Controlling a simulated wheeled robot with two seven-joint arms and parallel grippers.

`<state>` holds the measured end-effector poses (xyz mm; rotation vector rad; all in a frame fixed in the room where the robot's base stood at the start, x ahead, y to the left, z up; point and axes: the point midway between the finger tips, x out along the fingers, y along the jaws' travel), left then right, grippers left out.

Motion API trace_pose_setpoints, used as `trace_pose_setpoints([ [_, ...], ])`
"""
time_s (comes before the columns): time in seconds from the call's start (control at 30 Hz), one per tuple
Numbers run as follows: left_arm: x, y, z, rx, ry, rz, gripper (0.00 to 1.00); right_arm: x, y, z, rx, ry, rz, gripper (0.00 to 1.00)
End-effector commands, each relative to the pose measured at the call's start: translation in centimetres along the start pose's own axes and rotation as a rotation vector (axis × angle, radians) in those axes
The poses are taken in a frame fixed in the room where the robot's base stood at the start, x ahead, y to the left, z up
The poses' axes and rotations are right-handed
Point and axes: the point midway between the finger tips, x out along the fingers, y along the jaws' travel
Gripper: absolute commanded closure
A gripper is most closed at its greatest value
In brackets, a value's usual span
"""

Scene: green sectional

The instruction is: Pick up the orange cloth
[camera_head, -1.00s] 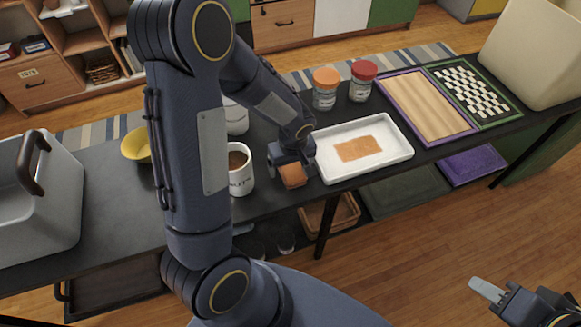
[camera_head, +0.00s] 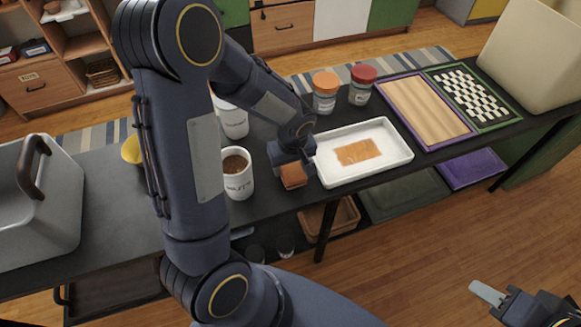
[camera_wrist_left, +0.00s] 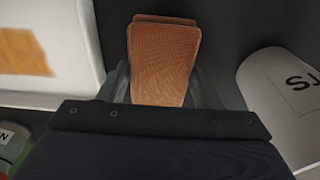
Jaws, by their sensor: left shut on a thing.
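The orange cloth (camera_head: 293,175) is a small folded orange-brown piece at the front of the dark table, between the white mug and the white tray. My left gripper (camera_head: 292,166) is shut on it. In the left wrist view the cloth (camera_wrist_left: 163,60) sits between the two fingers, with its near end hidden by the gripper. I cannot tell whether it is clear of the table top. My right gripper (camera_head: 487,291) is at the lower right over the floor; only one pale finger shows clearly.
The white tray (camera_head: 401,153) with a flat orange-brown patch lies right of the left gripper. A white mug (camera_head: 238,184) with brown contents stands close on the left. Jars (camera_head: 325,92), a purple-framed board (camera_head: 430,105) and a checkered board (camera_head: 470,92) are farther back. A grey bin (camera_head: 40,225) stands far left.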

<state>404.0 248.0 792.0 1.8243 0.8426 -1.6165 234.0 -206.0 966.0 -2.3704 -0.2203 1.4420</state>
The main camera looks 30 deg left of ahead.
Motion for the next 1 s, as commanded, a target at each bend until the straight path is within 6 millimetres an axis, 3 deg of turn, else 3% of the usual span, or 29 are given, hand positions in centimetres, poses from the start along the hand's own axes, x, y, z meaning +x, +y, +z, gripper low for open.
trace_pose_setpoints([
  [0.07, -1.8, 0.1, -0.1, 0.001, 0.003, 0.007, 0.63, -0.2, -0.1, -0.1, 0.0, 0.0, 0.0, 0.64],
  [0.33, -8.3, 1.6, 4.5, 0.009, 0.002, 0.008, 0.63, -0.1, 0.0, 0.0, 0.0, 0.0, 0.0, 0.64],
  [0.5, -10.3, 2.6, 8.4, 0.009, 0.002, 0.005, 0.63, 0.3, 0.1, 0.2, 0.0, 0.0, 0.0, 0.64],
  [0.63, -11.6, 3.1, 10.4, 0.006, 0.001, 0.004, 0.63, 0.4, 0.2, 0.2, 0.0, 0.0, 0.0, 0.64],
  [0.8, -12.5, 3.5, 11.8, 0.003, 0.0, 0.002, 0.63, 0.5, 0.2, 0.2, 0.0, 0.0, 0.0, 0.64],
  [1.0, -12.7, 3.6, 12.2, 0.0, -0.001, 0.0, 0.63, 0.5, 0.2, 0.2, 0.0, 0.0, 0.0, 0.64],
])
